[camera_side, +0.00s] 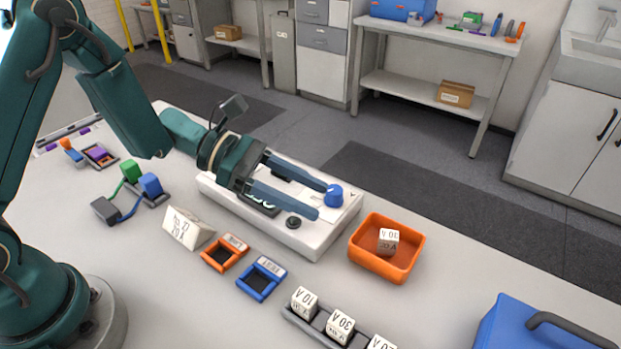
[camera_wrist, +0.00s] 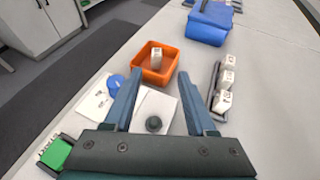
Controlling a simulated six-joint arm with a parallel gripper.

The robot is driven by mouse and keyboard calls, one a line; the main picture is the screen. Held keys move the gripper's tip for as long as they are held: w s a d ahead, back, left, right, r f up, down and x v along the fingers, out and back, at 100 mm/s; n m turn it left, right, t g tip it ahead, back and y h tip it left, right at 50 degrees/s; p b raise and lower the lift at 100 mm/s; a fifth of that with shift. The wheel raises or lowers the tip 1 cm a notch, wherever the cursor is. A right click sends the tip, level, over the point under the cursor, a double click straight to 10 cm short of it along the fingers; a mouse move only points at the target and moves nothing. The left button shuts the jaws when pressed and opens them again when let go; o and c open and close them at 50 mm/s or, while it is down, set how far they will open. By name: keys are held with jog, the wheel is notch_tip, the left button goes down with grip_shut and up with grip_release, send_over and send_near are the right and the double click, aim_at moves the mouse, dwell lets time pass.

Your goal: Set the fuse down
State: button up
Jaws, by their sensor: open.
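A white fuse (camera_side: 388,240) marked 10 A sits inside the orange tray (camera_side: 357,262). The same fuse (camera_wrist: 156,55) shows in the tray (camera_wrist: 171,72) in the wrist view. My gripper (camera_side: 322,201) is open and empty above the white cycler unit (camera_side: 325,232), to the left of the tray. In the wrist view its two fingers (camera_wrist: 158,84) are spread wide, with nothing between them. More white fuses stand in a dark rack (camera_side: 318,324), marked 10 A, 30 A and 20 A.
The cycler has a blue knob (camera_side: 334,195) and a black button (camera_side: 293,222). An orange holder (camera_side: 225,252), a blue holder (camera_side: 262,278) and a white 20 A sign (camera_side: 188,228) stand in front of it. A blue case (camera_side: 535,325) is at the lower right.

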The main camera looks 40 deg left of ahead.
jog(key=s+d+r+m+g+y, duration=0.1)
jog(key=s+r+m+g+y, duration=0.15)
jog(key=s+m, duration=0.35)
jog(key=s+r+m+g+y, duration=0.1)
jog(key=s+r+m+g, duration=0.1)
jog(key=s+r+m, duration=0.3)
jog(key=s+a+m+t+y, duration=0.5)
jog(key=a+m+y, duration=0.4)
jog(key=a+m, duration=0.2)
jog(key=shift+s+a, duration=0.4)
jog(key=shift+a, duration=0.35)
